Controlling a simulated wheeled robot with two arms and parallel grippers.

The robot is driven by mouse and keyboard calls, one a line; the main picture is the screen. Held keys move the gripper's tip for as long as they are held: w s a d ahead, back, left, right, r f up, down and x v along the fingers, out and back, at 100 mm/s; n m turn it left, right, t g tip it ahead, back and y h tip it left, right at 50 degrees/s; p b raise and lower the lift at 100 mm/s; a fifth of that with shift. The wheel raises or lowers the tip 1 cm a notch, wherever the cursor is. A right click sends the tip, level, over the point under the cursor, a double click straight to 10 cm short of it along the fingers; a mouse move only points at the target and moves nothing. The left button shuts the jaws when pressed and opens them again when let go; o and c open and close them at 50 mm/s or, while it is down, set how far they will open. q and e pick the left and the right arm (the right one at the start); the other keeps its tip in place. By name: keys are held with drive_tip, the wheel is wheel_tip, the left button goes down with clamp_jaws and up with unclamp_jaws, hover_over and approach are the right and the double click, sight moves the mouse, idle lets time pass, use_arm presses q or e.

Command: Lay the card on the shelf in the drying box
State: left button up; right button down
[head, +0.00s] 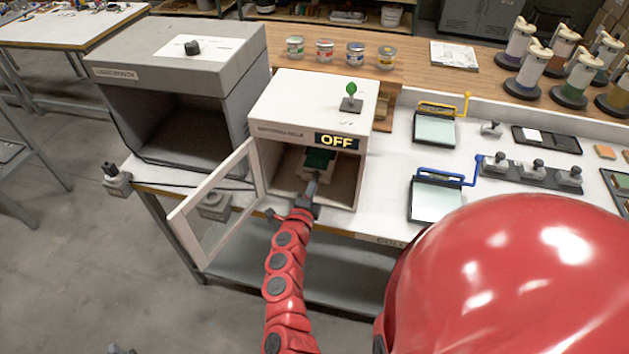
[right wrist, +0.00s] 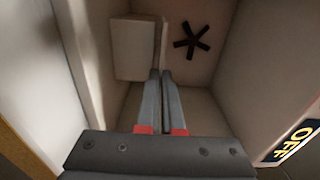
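The drying box (head: 312,100) stands on the bench with its door (head: 215,205) swung open to the left. My right gripper (head: 311,182) reaches in through its front and is shut on the card (head: 320,159), which shows a dark green face upward. In the right wrist view, the card (right wrist: 163,45) is a thin, nearly edge-on strip at the tips of my right gripper (right wrist: 161,76). The pale shelf (right wrist: 134,48) lies close beside it, on its underside. I cannot tell whether card and shelf touch. My left gripper is not in view.
A black fan (right wrist: 191,42) is on the box's back wall. The box's display (head: 337,141) reads OFF, and a green-knobbed switch (head: 351,97) sits on top. A grey light booth (head: 180,90) stands to the left. Blue-handled (head: 437,197) and yellow-handled (head: 435,125) frames lie to the right.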

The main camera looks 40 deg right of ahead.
drive_tip(key=shift+f+b, duration=0.4)
drive_tip(key=c, duration=0.6)
unclamp_jaws()
drive_tip(key=shift+a, duration=0.1)
drive_tip(key=shift+v, duration=4.5)
